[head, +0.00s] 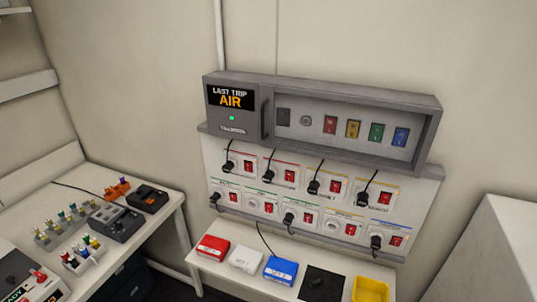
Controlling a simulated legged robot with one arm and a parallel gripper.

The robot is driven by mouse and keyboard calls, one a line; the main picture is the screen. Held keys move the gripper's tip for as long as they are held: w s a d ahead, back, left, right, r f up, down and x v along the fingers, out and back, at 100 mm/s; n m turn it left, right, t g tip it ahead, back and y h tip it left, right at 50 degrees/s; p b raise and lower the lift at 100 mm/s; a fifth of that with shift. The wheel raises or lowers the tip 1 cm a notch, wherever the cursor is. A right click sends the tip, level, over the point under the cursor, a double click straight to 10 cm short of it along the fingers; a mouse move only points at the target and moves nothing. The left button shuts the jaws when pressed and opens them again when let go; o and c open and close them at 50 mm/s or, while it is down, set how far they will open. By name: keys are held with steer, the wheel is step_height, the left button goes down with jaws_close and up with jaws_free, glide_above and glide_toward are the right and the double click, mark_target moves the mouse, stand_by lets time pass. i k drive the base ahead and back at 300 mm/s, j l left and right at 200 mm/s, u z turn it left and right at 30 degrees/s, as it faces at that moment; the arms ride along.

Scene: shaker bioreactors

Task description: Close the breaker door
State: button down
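A grey breaker box (428,101) is mounted on the wall in the head view. Its left part carries a black display (231,97) reading "LAST TRIP AIR", with a small green light below. A dark vertical handle (265,118) stands at the right edge of this left part, seemingly on the breaker door. The box's recess to the right is uncovered, showing a red breaker (330,124), a yellow breaker (353,128), a green breaker (376,132) and a blue breaker (401,136). My gripper is not in view.
Below the box, a white panel (222,157) holds several sockets, red switches and black plugs. A shelf (213,262) under it carries red, white and blue boxes and a yellow bin (370,289). A table with devices (117,222) stands left; a white block (490,255) stands right.

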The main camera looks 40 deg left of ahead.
mark_target(267, 92)
steer(key=k+u, duration=0.1)
steer(key=u, duration=0.7)
steer(key=l+u, duration=0.15)
steer(key=u, duration=0.35)
